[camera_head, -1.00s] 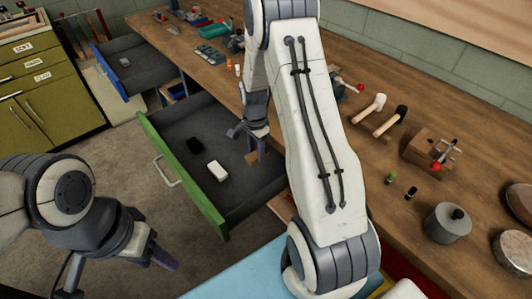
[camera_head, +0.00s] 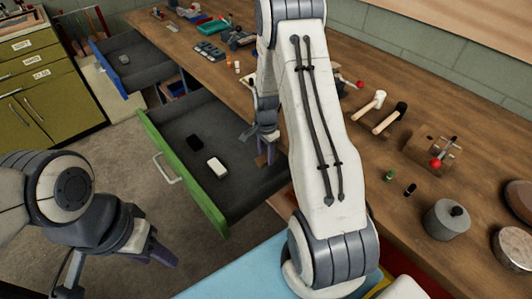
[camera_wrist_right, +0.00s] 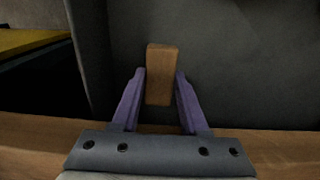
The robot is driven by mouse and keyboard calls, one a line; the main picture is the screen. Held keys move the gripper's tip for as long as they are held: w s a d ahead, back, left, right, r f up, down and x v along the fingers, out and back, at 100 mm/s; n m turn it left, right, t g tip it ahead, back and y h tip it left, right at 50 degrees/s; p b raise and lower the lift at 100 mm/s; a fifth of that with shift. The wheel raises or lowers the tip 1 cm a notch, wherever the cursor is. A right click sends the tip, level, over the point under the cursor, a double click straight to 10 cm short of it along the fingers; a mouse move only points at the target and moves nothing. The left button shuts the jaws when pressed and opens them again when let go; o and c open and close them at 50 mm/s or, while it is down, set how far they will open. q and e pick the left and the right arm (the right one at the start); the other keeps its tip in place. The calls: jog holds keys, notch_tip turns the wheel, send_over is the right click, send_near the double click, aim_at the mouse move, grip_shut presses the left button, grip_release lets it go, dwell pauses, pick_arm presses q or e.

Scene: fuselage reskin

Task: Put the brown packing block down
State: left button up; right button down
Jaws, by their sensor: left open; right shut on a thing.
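The brown packing block (camera_wrist_right: 161,72) shows upright between the purple fingers of my right gripper (camera_wrist_right: 160,88) in the right wrist view. The right gripper is shut on it. In the head view the right gripper (camera_head: 267,150) is over the bench side of the open green-fronted drawer (camera_head: 185,175), and the block (camera_head: 261,160) is small and partly hidden by the gripper. I cannot tell whether the block touches the drawer floor. My left gripper (camera_head: 160,252) is open and empty at the lower left, over the floor.
The drawer holds a white block (camera_head: 217,167) and a black piece (camera_head: 194,143); its floor is otherwise largely clear. A blue-fronted drawer (camera_head: 108,73) is open further back. The wooden bench (camera_head: 400,150) carries mallets, a clamp block and a grey cylinder (camera_head: 446,220).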

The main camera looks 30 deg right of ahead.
aim_at(266, 157)
jog(key=shift+c, duration=2.1)
grip_release()
jog(key=shift+r, duration=0.2)
notch_tip(266, 157, up, 13)
jog(key=s+a+r+n, duration=0.25)
jog(key=a+n, duration=0.25)
jog(key=a, duration=0.4)
jog(key=s+a+r+n, duration=0.4)
jog(key=s+a+n, duration=0.25)
jog(key=a, duration=0.55)
jog(key=s+a+r+n, duration=0.1)
jog(key=s+a+n, duration=0.2)
jog(key=s+n, duration=0.3)
jog(key=s+a+r+n+y, duration=0.1)
jog(key=s+a+n, duration=0.2)
jog(key=s+n, duration=0.3)
jog(key=s, duration=0.2)
jog(key=shift+s, duration=0.4)
jog(key=shift+p, duration=0.35)
